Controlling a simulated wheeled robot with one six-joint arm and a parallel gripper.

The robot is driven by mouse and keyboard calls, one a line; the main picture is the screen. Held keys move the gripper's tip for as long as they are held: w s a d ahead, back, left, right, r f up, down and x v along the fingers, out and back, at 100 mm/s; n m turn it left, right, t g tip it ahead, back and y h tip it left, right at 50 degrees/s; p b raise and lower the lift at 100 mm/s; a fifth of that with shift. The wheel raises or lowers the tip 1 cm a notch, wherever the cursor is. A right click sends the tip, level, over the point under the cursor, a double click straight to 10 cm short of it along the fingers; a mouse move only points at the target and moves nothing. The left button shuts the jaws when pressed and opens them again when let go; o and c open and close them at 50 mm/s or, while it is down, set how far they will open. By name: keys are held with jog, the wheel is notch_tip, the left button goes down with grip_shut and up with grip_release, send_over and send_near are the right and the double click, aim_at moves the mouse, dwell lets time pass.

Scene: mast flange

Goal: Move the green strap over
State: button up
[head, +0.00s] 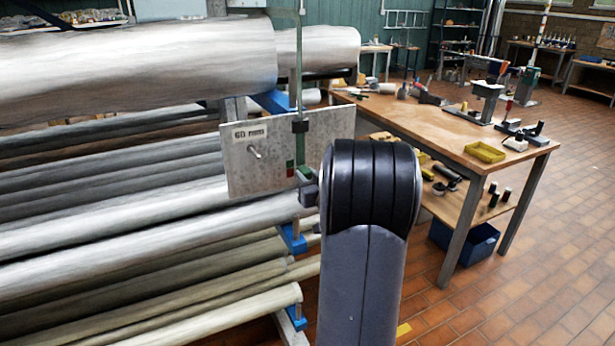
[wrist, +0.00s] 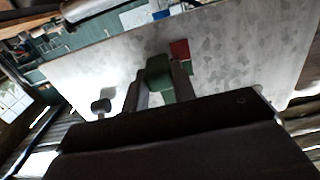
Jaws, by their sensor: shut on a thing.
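The green strap (head: 299,65) hangs from above, down the front of a grey plate (head: 235,178), through a black clip (head: 300,126). Its lower end shows green in the wrist view (wrist: 159,78) between the two fingers. My gripper (wrist: 162,88) is shut on that end, close in front of the plate. In the head view the gripper is mostly hidden behind my arm. A peg (head: 254,152) sticks out of the plate, left of the strap; it also shows in the wrist view (wrist: 102,106). A red patch (wrist: 180,50) and a green patch mark the plate by the strap.
Large pale pipes (head: 140,65) and several thinner pipes (head: 130,232) lie on a rack behind and left of the plate. A wooden workbench (head: 400,108) with tools and a yellow tray (head: 484,151) stands at right. The tiled floor (head: 540,260) at right is clear.

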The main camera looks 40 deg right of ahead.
grip_shut()
jog(key=shift+r+p, duration=0.65)
jog(key=shift+r, duration=0.5)
jog(key=o, duration=0.7)
grip_release()
jog(key=shift+f, duration=0.1)
